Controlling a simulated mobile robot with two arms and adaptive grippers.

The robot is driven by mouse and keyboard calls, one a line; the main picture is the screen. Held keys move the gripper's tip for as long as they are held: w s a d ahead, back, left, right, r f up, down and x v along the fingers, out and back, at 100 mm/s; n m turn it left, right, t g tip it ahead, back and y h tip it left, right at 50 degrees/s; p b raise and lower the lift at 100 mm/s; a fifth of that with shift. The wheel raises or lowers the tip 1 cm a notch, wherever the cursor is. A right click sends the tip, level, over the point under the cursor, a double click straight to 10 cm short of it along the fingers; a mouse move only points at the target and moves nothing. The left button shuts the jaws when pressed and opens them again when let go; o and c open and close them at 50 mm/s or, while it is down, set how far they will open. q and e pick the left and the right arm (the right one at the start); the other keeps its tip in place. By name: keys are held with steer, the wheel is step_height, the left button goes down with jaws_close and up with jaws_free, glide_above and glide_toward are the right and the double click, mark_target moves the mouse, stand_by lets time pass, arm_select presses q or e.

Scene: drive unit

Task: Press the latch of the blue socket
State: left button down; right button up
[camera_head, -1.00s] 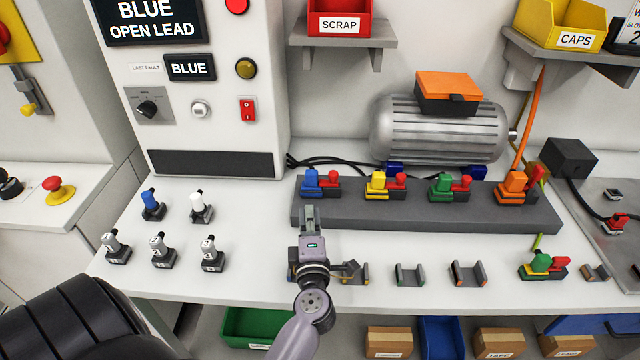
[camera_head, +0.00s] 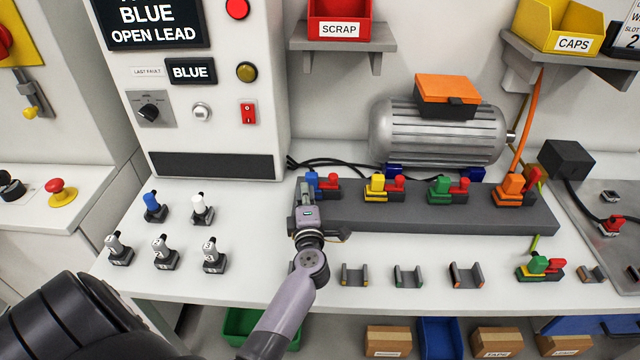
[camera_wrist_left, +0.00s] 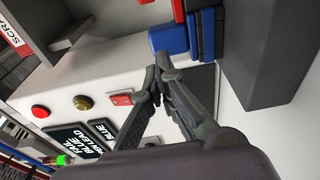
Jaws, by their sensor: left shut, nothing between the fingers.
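The blue socket (camera_head: 312,179) stands at the left end of the long grey block, with a red part (camera_head: 331,181) beside it on the right. Its blue body also shows at the top of the left wrist view (camera_wrist_left: 170,39). My left gripper (camera_head: 306,190) is shut and empty, in front of the blue socket and partly covering its lower front. In the left wrist view the closed fingertips (camera_wrist_left: 158,72) are close to the blue body; I cannot tell whether they touch. Which part is the latch is not clear. My right gripper is not in view.
Yellow (camera_head: 376,185), green (camera_head: 440,188) and orange (camera_head: 512,188) sockets stand further right on the grey block (camera_head: 420,219). A motor (camera_head: 440,132) is behind. Several small connectors stand at the left, and open grey holders (camera_head: 408,276) lie in front.

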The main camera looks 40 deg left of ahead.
arm_select(q)
steer(key=shift+w+d, duration=0.3)
steer(key=shift+w, duration=0.35)
steer(key=shift+w+d, duration=0.35)
steer(key=shift+w, duration=0.3)
steer(key=shift+w+d, duration=0.3)
steer(key=shift+w, duration=0.35)
steer(key=shift+w+d, duration=0.45)
steer(key=shift+d, duration=0.35)
steer(key=shift+a, duration=0.1)
